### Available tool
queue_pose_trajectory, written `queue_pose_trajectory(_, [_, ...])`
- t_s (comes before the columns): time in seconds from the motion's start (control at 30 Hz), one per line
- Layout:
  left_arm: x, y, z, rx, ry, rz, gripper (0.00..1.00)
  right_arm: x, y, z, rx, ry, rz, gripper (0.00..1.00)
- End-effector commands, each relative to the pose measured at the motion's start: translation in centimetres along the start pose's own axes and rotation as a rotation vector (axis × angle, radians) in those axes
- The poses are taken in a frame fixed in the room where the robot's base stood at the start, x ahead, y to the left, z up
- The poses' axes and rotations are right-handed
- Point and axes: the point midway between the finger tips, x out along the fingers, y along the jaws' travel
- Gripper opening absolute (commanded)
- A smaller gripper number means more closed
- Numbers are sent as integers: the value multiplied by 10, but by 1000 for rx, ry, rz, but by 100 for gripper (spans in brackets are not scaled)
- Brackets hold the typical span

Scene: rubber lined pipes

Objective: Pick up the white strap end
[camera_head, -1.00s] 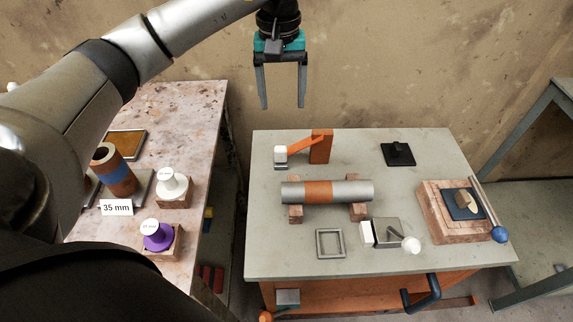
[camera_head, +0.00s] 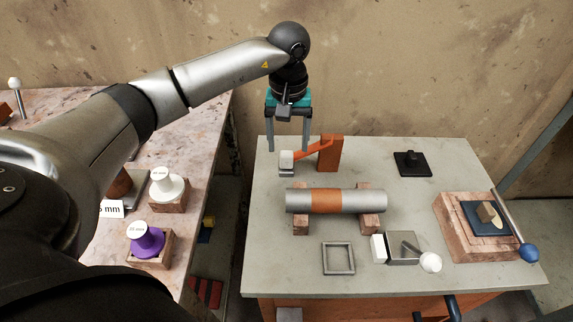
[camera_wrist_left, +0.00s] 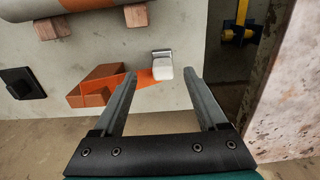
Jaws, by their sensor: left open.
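The white strap end (camera_head: 286,160) is a small white block at the left tip of an orange strap (camera_head: 308,150), which runs from an upright orange block (camera_head: 329,153) at the back left of the table. My left gripper (camera_head: 289,147) points down, open and empty, close above the strap end. In the left wrist view the white strap end (camera_wrist_left: 163,74) shows between the fingertips of my left gripper (camera_wrist_left: 160,77), apart from both fingers. The orange strap (camera_wrist_left: 148,78) leads off to the left there. My right gripper is not in view.
A grey pipe with an orange band (camera_head: 326,201) rests on brick supports in front of the strap. A square frame (camera_head: 338,258), a grey block with white ends (camera_head: 402,248) and a black plate (camera_head: 412,163) lie around it. A wall stands behind the table.

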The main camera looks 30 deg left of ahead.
Motion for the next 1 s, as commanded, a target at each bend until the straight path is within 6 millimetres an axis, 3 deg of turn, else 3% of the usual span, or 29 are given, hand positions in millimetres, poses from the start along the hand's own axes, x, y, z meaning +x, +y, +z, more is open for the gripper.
queue_pose_trajectory(0.17, [13, -1, -2, -1, -1, 0, 75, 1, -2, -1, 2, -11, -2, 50])
queue_pose_trajectory(0.5, [48, -4, -7, 0, -1, 1, 75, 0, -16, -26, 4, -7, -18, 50])
queue_pose_trajectory(0.83, [52, -4, -7, 0, 0, 0, 75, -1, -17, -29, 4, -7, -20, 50])
queue_pose_trajectory(1.0, [52, -4, -7, 0, 0, 0, 57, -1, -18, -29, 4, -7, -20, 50])
